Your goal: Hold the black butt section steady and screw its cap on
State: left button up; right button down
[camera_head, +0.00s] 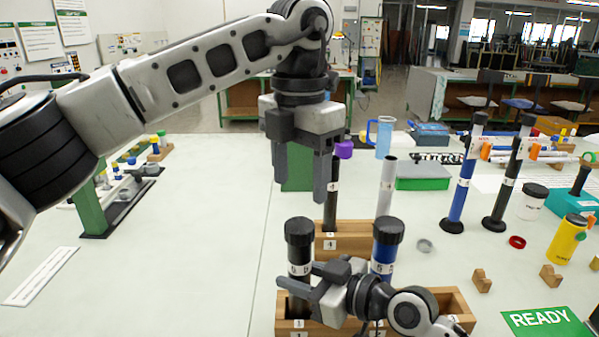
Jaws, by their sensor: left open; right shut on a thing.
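The black butt section (299,256) stands upright in the front wooden block (452,301). It has a white label band. A black cap (299,228) sits on its top end; I cannot tell how tightly it is seated. My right gripper (303,278) comes in from the right and is shut on the section below the cap, just above the block. My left gripper (300,182) points down above the cap, open and empty, with its fingers apart. It is not touching the cap.
A blue section (384,258) with a black cap stands beside it in the front block. A rear block (343,241) holds a black rod (331,205) and a white rod (387,185).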

aim_at(299, 225)
pick_arm(q)
jog(key=shift+f, duration=0.1)
jog(key=shift+f, duration=3.95)
jog(key=c, duration=1)
jog(key=o, duration=1.2)
jog(key=shift+c, duration=0.2)
